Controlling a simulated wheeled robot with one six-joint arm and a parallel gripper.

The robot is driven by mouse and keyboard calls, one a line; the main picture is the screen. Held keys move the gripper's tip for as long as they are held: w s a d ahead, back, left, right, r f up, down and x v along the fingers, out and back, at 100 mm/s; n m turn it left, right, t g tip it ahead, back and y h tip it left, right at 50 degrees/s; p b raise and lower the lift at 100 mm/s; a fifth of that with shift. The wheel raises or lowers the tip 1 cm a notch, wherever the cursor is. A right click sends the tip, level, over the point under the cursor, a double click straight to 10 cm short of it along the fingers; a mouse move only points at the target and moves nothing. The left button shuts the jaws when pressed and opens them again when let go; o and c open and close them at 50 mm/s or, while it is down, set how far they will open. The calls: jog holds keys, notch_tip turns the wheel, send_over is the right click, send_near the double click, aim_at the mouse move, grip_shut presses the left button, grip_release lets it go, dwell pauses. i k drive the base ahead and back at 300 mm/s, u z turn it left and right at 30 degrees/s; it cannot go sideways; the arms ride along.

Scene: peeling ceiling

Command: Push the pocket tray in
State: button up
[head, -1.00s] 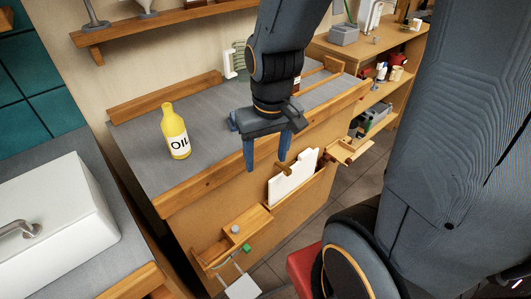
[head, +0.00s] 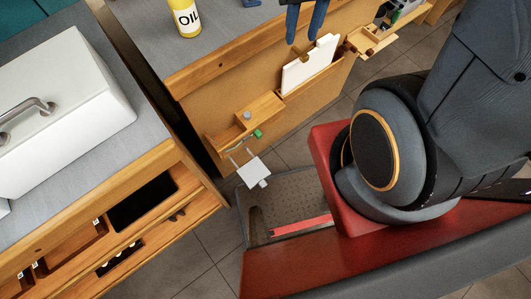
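A white flat panel (head: 318,62) stands upright in a wooden pocket (head: 318,84) on the front of the wooden counter, with a small brown wooden piece (head: 301,53) at its upper left edge. A small wooden tray-like box (head: 262,106) sticks out from the same front, lower left. I cannot tell for certain which of these is the pocket tray. My gripper (head: 304,36) is at the top edge of the head view. Its two blue fingers point down, apart and empty, just above the brown piece. Whether they touch it cannot be told.
A yellow oil bottle (head: 185,18) stands on the counter. A white plate on a bent wire (head: 253,172) hangs low by the box. Another wooden bracket (head: 371,40) juts out at right. Tiled floor (head: 195,255) lies between.

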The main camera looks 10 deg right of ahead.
aim_at(254, 173)
jog(key=z, duration=0.7)
jog(key=k, duration=0.7)
jog(key=z, duration=0.45)
jog(key=k, duration=1.05)
jog(key=u, duration=1.8)
